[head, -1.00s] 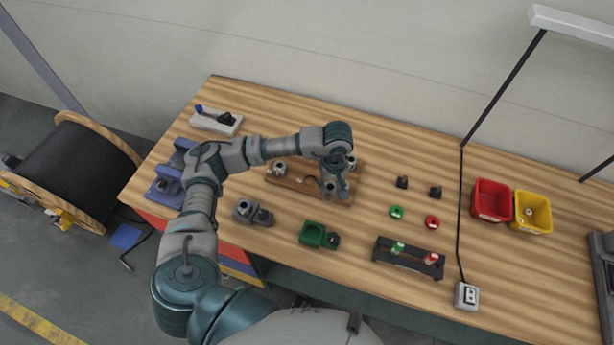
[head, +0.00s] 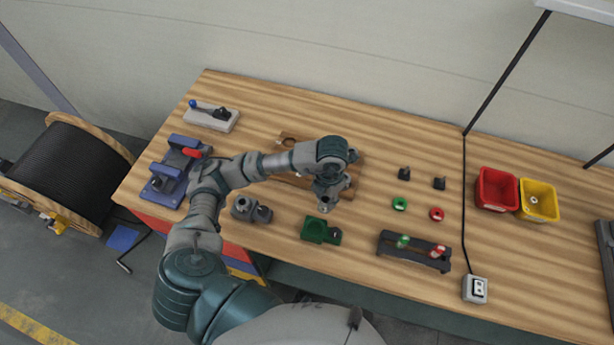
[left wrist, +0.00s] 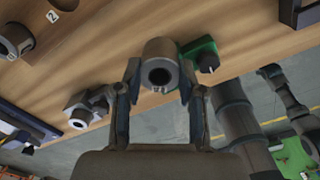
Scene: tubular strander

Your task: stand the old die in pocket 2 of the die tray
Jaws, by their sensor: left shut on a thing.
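My left gripper (head: 325,203) is over the front edge of the brown wooden die tray (head: 358,166), in the head view. It is shut on a grey ring-shaped die (left wrist: 160,52), which shows between the two fingers in the left wrist view. The die's round bore faces the wrist camera, with a small marking that looks like 12 by it. The tray shows at top left of the left wrist view, with a label 2 (left wrist: 52,16) beside a dark pocket (left wrist: 64,3). My arm hides much of the tray in the head view. My right gripper is not seen.
A green block (head: 316,231) and a grey fixture (head: 246,208) stand in front of the tray. A blue fixture (head: 166,184) is at left. A black rack (head: 412,251), red bin (head: 496,190) and yellow bin (head: 538,201) stand at right.

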